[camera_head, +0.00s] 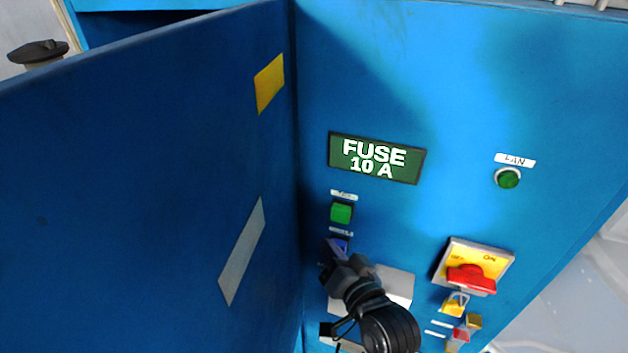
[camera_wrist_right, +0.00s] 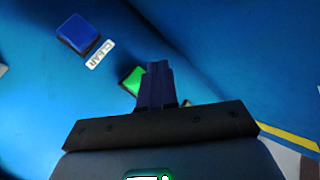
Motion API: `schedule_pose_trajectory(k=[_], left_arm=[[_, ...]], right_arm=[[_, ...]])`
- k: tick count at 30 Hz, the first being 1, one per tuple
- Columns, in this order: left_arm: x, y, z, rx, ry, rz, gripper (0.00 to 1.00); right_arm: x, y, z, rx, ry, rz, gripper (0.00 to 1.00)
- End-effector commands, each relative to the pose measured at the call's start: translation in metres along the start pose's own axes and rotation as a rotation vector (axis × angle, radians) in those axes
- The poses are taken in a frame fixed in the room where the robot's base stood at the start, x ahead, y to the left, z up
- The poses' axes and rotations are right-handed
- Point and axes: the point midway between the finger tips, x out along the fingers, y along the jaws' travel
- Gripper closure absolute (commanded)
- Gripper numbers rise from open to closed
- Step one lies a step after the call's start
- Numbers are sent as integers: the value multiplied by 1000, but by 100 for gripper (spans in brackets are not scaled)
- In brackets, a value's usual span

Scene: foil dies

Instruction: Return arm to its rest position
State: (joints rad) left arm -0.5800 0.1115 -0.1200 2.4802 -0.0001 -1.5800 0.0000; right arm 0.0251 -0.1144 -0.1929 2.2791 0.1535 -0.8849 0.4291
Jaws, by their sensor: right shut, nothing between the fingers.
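My right gripper (camera_head: 333,250) reaches up the blue panel from below, with its fingertips in front of or close to the blue button (camera_head: 342,243). In the wrist view the narrow dark fingers (camera_wrist_right: 156,85) are together with nothing between them. The blue button (camera_wrist_right: 76,34) is up and to the left of them there, apart from the fingers, beside a label reading CLEAR. A green button (camera_wrist_right: 132,80) is partly hidden behind the fingers. Whether the fingertips touch the panel cannot be told. My left gripper does not show.
A large open blue door (camera_head: 130,170) stands at the left, close to my right arm. The panel carries a lit FUSE 10 A display (camera_head: 377,158), a green button (camera_head: 341,212), a green lamp (camera_head: 507,178), a red rotary switch (camera_head: 471,278) and a padlock (camera_head: 454,305).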

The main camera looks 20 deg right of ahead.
Motion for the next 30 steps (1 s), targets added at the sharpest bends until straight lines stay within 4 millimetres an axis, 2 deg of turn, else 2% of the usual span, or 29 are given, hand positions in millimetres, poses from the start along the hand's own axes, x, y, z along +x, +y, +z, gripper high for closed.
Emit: schedule_pose_trajectory(k=[5, 8, 10, 14, 18, 21, 24, 30], left_arm=[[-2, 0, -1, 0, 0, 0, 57], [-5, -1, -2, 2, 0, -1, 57], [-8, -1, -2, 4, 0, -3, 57], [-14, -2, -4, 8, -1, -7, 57], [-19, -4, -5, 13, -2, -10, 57], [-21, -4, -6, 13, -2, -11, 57], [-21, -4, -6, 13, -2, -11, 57], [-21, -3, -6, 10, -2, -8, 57]], right_arm=[[-4, 13, 17, -1, -35, 27, 100], [-13, 38, 43, -14, -91, 75, 100], [-27, 61, 66, -31, -143, 118, 100], [-71, 108, 116, -105, -312, 219, 100], [-133, 149, 164, -253, -563, 313, 100], [-178, 170, 186, -378, -754, 357, 100], [-208, 180, 193, -497, -907, 366, 100], [-231, 183, 198, -614, -1065, 350, 100]])
